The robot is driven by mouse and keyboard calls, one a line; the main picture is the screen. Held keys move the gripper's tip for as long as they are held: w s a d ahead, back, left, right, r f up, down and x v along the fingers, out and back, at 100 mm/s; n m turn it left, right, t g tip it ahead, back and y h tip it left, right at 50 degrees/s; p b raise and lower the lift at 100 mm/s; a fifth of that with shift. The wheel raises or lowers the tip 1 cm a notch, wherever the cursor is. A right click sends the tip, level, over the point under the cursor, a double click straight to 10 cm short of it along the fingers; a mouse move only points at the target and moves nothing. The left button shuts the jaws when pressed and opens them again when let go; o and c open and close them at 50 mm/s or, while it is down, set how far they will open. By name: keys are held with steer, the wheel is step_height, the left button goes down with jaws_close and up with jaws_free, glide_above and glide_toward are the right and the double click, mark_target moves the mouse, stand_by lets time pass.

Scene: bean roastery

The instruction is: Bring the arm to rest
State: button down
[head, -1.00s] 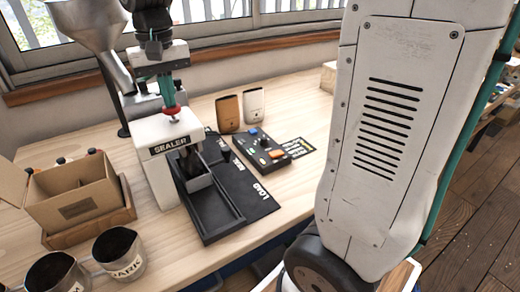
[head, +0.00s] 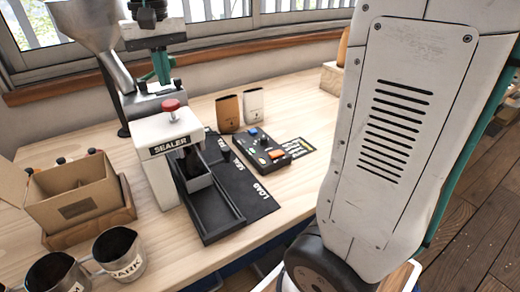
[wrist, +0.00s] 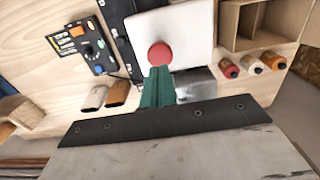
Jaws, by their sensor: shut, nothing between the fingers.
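My arm shows as a large white link at the right of the head view. My gripper (wrist: 158,72) shows in the wrist view as green fingers, shut and empty. In that view the fingertips lie just below the red button (wrist: 160,55) on the white sealer top (wrist: 190,38); I cannot tell the gap. In the head view part of my gripper (head: 161,67) hangs above and behind the sealer (head: 168,150), and its red button (head: 171,105) is in plain view, clear of the fingers.
A black tray (head: 205,222) lies before the sealer. An open carton (head: 75,200) and metal cups (head: 118,262) are at the left. A funnel (head: 90,30) rises beside the sealer.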

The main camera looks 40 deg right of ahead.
stand_by(0.5)
steer(key=shift+n, duration=0.5)
steer(key=s+f, duration=0.2)
steer(key=f, duration=0.1)
steer(key=shift+s+d, duration=0.1)
steer(key=shift+s, duration=0.25)
steer(key=s+d+f, duration=0.1)
steer(key=s+f, duration=0.2)
steer(key=s, duration=0.8)
steer(key=s+d+f+n+t, duration=0.1)
steer(key=s+f, duration=0.2)
steer(key=s, duration=0.8)
steer(key=shift+s+d+f, duration=0.15)
steer(key=shift+d+f, duration=0.05)
steer(key=shift+d, duration=0.2)
